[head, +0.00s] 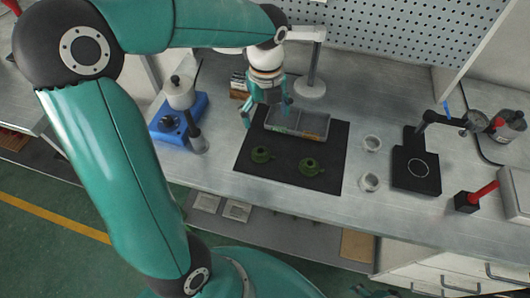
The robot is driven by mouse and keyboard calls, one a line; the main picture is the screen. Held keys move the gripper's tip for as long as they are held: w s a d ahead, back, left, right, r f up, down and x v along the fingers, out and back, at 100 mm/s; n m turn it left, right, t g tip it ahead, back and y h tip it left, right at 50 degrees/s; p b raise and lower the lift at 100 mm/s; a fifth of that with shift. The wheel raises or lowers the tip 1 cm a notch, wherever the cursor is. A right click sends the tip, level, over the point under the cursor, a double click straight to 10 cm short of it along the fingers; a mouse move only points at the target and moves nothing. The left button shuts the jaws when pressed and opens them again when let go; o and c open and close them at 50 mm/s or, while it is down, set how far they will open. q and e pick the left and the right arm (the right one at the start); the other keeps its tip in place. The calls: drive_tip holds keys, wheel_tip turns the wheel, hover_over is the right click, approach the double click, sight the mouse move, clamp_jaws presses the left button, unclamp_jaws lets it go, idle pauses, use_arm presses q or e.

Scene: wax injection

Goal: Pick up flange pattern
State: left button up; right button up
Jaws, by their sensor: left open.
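Two small green wax patterns lie on a black mat (291,186): one on the left (261,155) and one on the right (309,167). Each is round with a raised middle; I cannot tell for sure which is the flange pattern. My left gripper (267,113) is open and empty, pointing down over the mat's back left part. It is above and behind the left green pattern, apart from it. A grey divided tray (313,125) sits at the back of the mat, partly hidden behind the gripper. My right gripper does not show clearly.
A blue-based device (165,126) stands left of the mat. A stand with a white round base (310,87) is behind. Two small clear cups (372,143) (369,182) and a black plate device (416,170) stand right. The mat's front is clear.

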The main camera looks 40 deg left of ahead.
use_arm(q)
hover_over(261, 150)
drive_tip(key=f, duration=0.9)
drive_tip(key=shift+w+a, duration=0.1)
drive_tip(key=shift+w, duration=0.3)
drive_tip(key=f, duration=0.2)
drive_tip(key=s+f, duration=0.1)
drive_tip(key=f, duration=0.1)
drive_tip(key=shift+f, duration=0.15)
drive_tip(key=shift+w+f+b, duration=0.15)
drive_tip(key=shift+f+b, duration=0.15)
drive_tip(key=shift+f, duration=0.2)
drive_tip(key=c, duration=1.1)
